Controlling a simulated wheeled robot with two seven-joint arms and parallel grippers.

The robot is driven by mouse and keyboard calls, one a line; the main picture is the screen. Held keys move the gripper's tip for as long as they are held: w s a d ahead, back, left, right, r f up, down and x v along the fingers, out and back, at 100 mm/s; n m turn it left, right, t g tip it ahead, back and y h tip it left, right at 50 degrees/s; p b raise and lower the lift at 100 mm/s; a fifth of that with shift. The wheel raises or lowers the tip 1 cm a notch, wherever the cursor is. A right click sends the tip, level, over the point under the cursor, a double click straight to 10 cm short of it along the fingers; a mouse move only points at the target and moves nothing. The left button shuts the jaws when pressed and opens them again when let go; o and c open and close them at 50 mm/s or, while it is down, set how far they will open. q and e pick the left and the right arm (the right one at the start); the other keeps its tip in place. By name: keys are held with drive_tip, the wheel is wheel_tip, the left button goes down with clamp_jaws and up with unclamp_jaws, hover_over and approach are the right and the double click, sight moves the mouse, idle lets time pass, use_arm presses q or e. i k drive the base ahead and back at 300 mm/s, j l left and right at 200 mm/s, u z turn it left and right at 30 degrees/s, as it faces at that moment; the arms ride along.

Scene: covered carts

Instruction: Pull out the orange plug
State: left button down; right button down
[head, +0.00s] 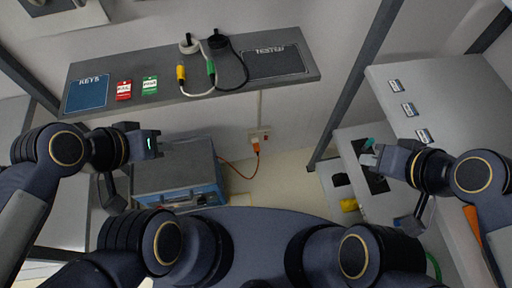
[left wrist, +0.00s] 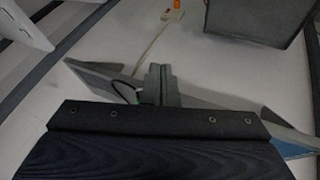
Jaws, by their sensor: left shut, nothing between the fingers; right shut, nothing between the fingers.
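The orange plug (head: 256,147) sits in a white socket block (head: 259,134) low down behind the shelf. An orange cable (head: 236,172) runs from it to the left, towards a grey and blue box (head: 178,175). The plug also shows at the top edge of the left wrist view (left wrist: 177,4). My left gripper (head: 156,144) is shut and empty, above the box and well left of the plug; its closed fingers show in the left wrist view (left wrist: 160,85). My right gripper (head: 368,158) is shut and empty, well right of the plug.
A grey shelf (head: 180,112) at the back holds a blue panel (head: 87,93), red and green tags, yellow and green connectors, and a dark tester panel (head: 273,63). A dark post (head: 352,95) and a right-hand cart (head: 440,90) stand right of the plug. Floor before the plug is clear.

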sight(257, 149)
drive_tip(key=z, duration=1.95)
drive_tip(key=k+j, duration=0.45)
drive_tip(key=k, duration=0.25)
